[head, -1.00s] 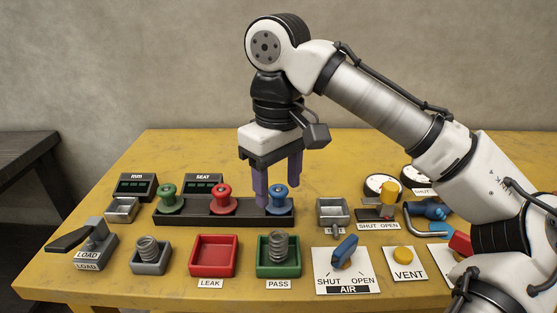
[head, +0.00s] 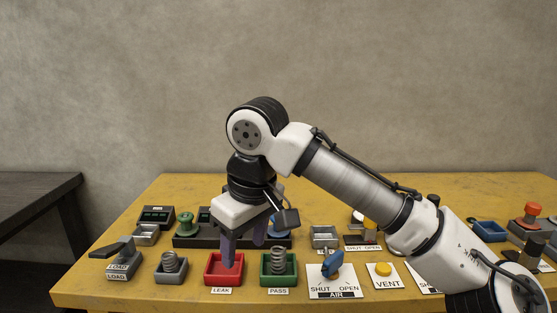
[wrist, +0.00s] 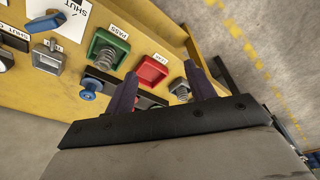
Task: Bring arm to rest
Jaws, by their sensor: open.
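My gripper (head: 244,252) is open and empty. It hangs fingers down in front of the spool rack, over the area around the red LEAK tray (head: 211,280). In the wrist view my gripper (wrist: 160,88) shows two purple fingers spread apart with nothing between them. The green spool (head: 186,223) stands at the left of the black rack (head: 185,242). The blue spool (head: 285,224) at the right is partly covered by my gripper; it also shows in the wrist view (wrist: 90,88). The red spool is hidden behind my gripper in the head view.
The green PASS tray (head: 279,280) holds a coil spring, and a grey tray (head: 172,278) holds another. The blue AIR handle (head: 332,264), yellow VENT button (head: 383,269) and LOAD lever (head: 113,249) line the front. A red button (head: 533,210) stands far right. Space above the table is clear.

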